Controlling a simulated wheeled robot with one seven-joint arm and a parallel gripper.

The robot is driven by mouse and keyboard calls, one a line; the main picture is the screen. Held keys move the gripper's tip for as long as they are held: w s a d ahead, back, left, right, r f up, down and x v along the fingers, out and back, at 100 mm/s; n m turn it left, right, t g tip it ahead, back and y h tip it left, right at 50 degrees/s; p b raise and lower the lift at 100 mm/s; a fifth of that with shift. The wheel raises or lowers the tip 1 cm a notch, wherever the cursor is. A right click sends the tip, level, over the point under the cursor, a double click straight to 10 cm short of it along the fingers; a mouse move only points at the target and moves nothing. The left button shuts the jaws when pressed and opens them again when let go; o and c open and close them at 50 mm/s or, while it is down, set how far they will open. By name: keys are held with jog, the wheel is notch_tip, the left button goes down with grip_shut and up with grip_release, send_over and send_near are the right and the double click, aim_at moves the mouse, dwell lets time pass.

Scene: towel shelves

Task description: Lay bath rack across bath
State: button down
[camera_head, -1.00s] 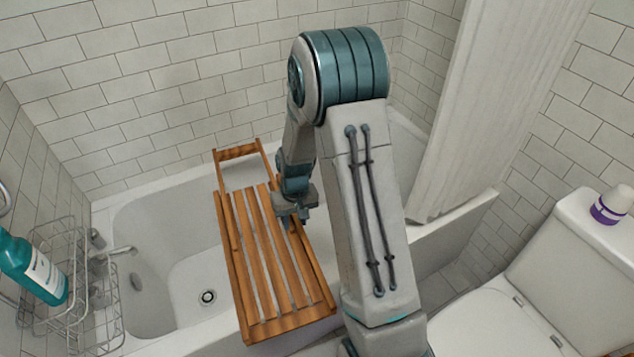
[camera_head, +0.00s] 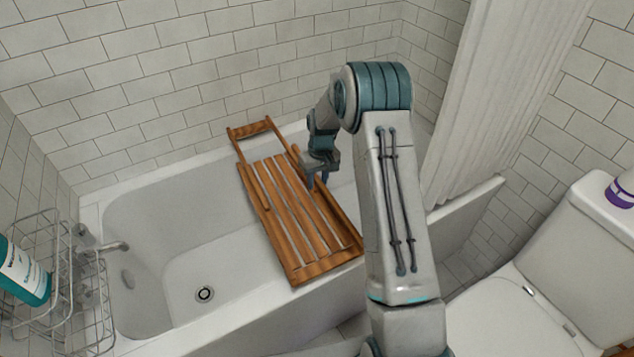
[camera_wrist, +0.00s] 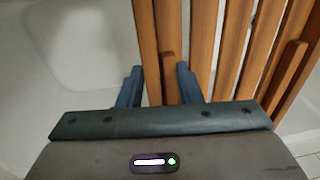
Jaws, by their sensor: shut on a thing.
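The wooden bath rack (camera_head: 292,212) lies over the white bath (camera_head: 160,215), its slats running from the far rim to the near rim. Its far end is by the tiled wall and its near end is over the near rim; I cannot tell whether it touches the rims. My gripper (camera_head: 318,180) is at the rack's right side, shut on a wooden rail of it. In the wrist view, the two blue fingers (camera_wrist: 158,88) stand on either side of a short wooden bar of the rack (camera_wrist: 171,78).
A wire caddy (camera_head: 65,285) with a teal bottle (camera_head: 22,272) and the tap (camera_head: 112,247) are at the left. A shower curtain (camera_head: 490,90) hangs at the right. The toilet (camera_head: 520,300) stands at the lower right. The drain end of the bath is clear.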

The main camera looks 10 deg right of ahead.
aim_at(316, 176)
jog(key=shift+w+d+f+n+b, duration=0.1)
jog(key=shift+w+f+n+b, duration=0.2)
jog(key=shift+w, duration=0.4)
jog(key=shift+w+f+b, duration=0.1)
jog(key=shift+w+f, duration=0.3)
jog(key=shift+w, duration=0.3)
jog(key=shift+f, duration=0.15)
jog(key=shift+f+b, duration=1.05)
jog(key=shift+f, duration=0.9)
jog(key=shift+s+f+b, duration=0.1)
jog(key=shift+f+b, duration=0.25)
jog(key=shift+f, duration=0.15)
jog(key=c, duration=0.9)
grip_release()
jog(key=shift+c, duration=0.2)
